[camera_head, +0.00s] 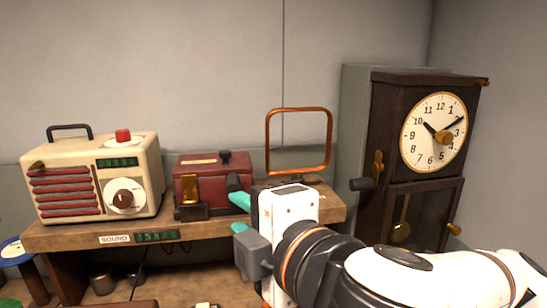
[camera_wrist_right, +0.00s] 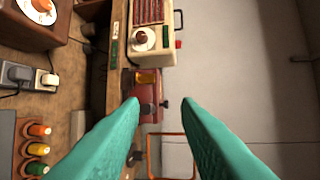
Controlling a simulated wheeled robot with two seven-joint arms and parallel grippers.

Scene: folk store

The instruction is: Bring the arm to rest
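My right arm comes in from the lower right in the head view, its white and black wrist raised before the shelf. My right gripper (camera_head: 238,212) has teal fingers, partly hidden by the wrist housing. In the right wrist view my right gripper (camera_wrist_right: 160,102) shows two teal fingers spread apart with nothing between them. A red box (camera_head: 200,184) with a yellow front piece is behind and left of the fingers. It also shows beyond the fingertips in the wrist view (camera_wrist_right: 148,106). My left gripper is out of view.
A cream radio (camera_head: 80,188) stands on the wooden shelf (camera_head: 75,240). An orange frame (camera_head: 268,142) rises behind my wrist. A dark pendulum clock (camera_head: 392,120) stands at right, close behind my arm. Colored knobs (camera_wrist_right: 40,149) and plugs (camera_wrist_right: 15,74) lie lower down. The wall above is clear.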

